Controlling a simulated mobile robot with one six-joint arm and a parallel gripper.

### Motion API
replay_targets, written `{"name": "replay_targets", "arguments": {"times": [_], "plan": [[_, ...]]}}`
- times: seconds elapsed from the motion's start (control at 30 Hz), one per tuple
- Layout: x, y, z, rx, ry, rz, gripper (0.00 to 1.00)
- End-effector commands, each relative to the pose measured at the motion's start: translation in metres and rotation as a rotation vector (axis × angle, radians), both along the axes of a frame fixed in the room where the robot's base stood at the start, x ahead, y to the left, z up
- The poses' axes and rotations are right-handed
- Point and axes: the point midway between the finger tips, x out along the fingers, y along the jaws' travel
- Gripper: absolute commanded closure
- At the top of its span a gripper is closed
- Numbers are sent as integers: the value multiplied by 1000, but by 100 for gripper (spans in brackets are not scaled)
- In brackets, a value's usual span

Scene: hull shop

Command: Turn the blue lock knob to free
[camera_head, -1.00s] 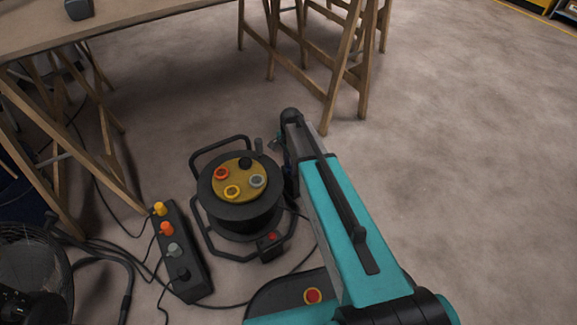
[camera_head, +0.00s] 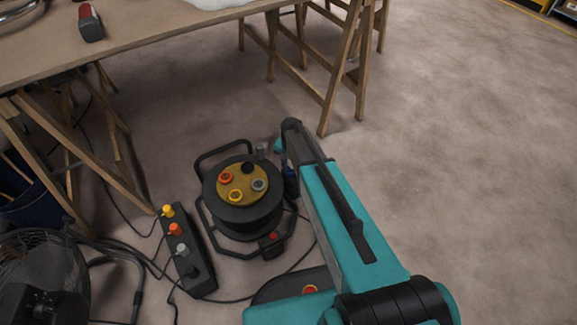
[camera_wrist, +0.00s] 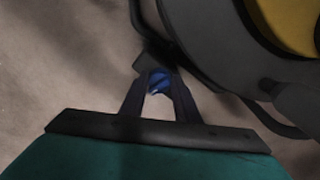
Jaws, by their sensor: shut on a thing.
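The blue lock knob (camera_wrist: 158,81) shows in the wrist view between the two fingertips of my gripper (camera_wrist: 158,88), beside the frame of a black cable reel. My gripper is shut on the knob, and the fingers cover part of it. A lighter mark shows on the knob, but its setting cannot be read. In the head view the cable reel (camera_head: 243,218) stands on the floor with a yellow socket disc on top.
A black strip (camera_head: 189,266) with coloured plugs lies left of the reel, with cables around it. A fan (camera_head: 40,275) stands at the lower left. A wooden trestle table (camera_head: 150,38) is behind. The floor to the right is clear.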

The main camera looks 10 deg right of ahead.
Motion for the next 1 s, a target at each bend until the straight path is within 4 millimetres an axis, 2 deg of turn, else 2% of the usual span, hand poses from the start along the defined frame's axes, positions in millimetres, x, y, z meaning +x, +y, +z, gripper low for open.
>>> {"name": "replay_targets", "arguments": {"times": [0.03, 1.0], "plan": [[1, -7, 4, -13, -2, 37, 94], [4, -4, 2, -13, -8, 862, 94]]}}
